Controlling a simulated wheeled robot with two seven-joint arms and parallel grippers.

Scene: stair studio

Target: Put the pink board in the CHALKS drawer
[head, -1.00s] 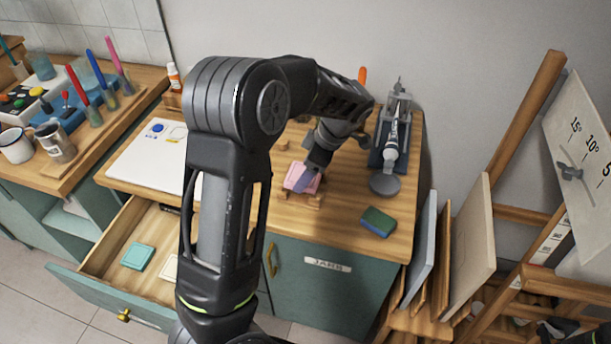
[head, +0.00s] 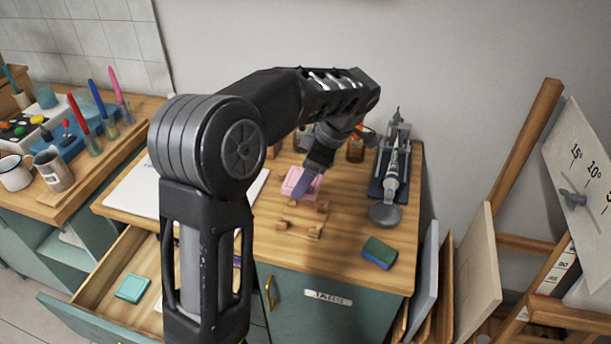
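The pink board (head: 293,182) is a small pink block, partly hidden by my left gripper (head: 304,186). The gripper appears shut on it and holds it just above and behind the small wooden stand (head: 299,221), which is empty. An open drawer (head: 93,268) is at the lower left, with a teal board (head: 133,288) lying inside. My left arm hides the right part of this drawer, and no CHALKS label can be read. My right gripper is not in view.
A green and blue block (head: 379,253) lies near the cabinet's right front edge. A clamp-like device with a tube (head: 392,165) stands behind it. A white sheet (head: 133,188) lies left of my arm. A door is labelled JARS (head: 327,297).

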